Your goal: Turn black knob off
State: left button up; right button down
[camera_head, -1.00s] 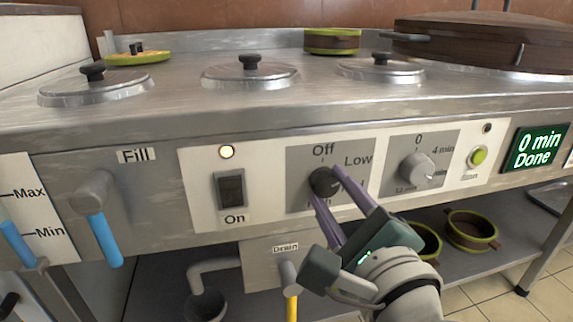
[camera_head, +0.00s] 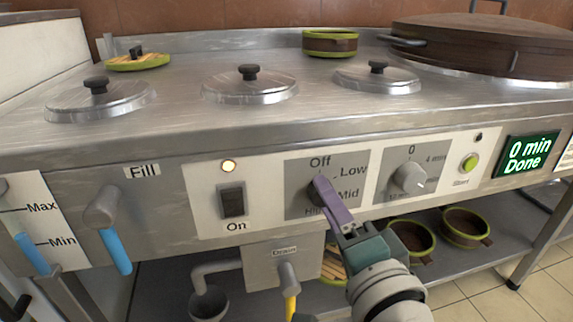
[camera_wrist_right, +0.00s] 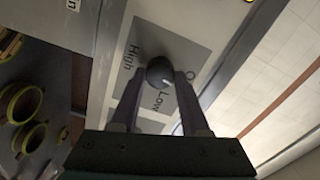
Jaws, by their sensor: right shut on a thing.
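The black knob (camera_head: 316,187) sits on a grey dial plate marked Off, Low, Mid and High on the steel front panel. My right gripper (camera_head: 323,186) reaches it from the lower right and is shut on it. In the head view the purple fingers overlap and cover part of the knob. In the right wrist view the round knob (camera_wrist_right: 160,71) sits between the two fingertips. A small light mark on it appears to face the side of Low and Off, but its exact setting is hard to read. My left gripper is not in view.
A second grey knob (camera_head: 410,179) for minutes is close on the right, beside a green button (camera_head: 470,163) and a display (camera_head: 531,155) reading "0 min Done". A black switch (camera_head: 232,201) is on the left. A yellow-handled drain valve (camera_head: 289,279) hangs below.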

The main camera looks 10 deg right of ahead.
jog(key=shift+n+p, duration=0.3)
jog(key=shift+n, duration=0.9)
jog(key=shift+c, duration=2)
grip_release()
jog(key=s+p, duration=0.3)
jog(key=s, duration=0.7)
jog(key=shift+d, duration=0.15)
